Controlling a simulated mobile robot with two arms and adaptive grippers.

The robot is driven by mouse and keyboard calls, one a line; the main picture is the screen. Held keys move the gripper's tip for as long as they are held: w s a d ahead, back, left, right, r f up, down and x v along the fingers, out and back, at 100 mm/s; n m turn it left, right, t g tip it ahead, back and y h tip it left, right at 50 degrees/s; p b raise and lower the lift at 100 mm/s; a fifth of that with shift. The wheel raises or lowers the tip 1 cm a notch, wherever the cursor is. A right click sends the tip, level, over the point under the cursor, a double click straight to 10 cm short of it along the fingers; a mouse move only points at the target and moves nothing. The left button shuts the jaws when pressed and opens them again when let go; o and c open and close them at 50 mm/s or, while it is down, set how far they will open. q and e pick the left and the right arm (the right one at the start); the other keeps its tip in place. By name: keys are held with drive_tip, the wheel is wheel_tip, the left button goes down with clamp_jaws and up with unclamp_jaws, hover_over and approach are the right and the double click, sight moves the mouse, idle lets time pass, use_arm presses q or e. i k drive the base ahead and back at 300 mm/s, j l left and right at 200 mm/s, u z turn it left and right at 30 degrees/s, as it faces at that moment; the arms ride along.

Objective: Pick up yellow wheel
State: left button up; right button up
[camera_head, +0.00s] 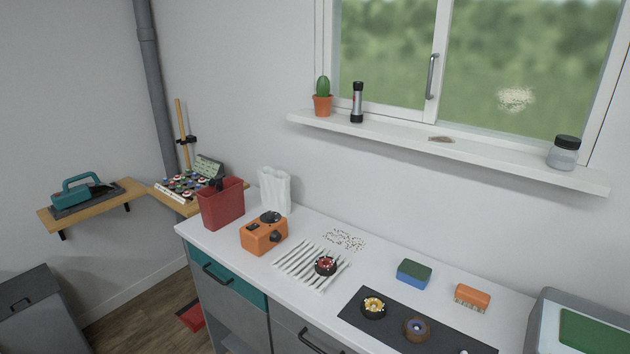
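A small wheel with a yellow hub and dark tyre (374,307) lies on the left part of a dark mat (357,321) on the white counter. A second wheel (416,327), brown with a bluish-purple hub, lies just to its right on the same mat, apart from it. A dark wheel with a red hub (325,265) sits on a white ribbed rack (296,262) further left. Neither of my grippers shows in the head view.
On the white counter (376,262) stand a red bin (222,205), an orange box with black knobs (264,236), a green-blue sponge (413,274) and an orange brush-like block (472,297). A grey machine (555,322) borders the right end. A window sill (470,157) runs above.

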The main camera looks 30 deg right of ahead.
sight(376, 314)
drive_tip(key=z, duration=1.3)
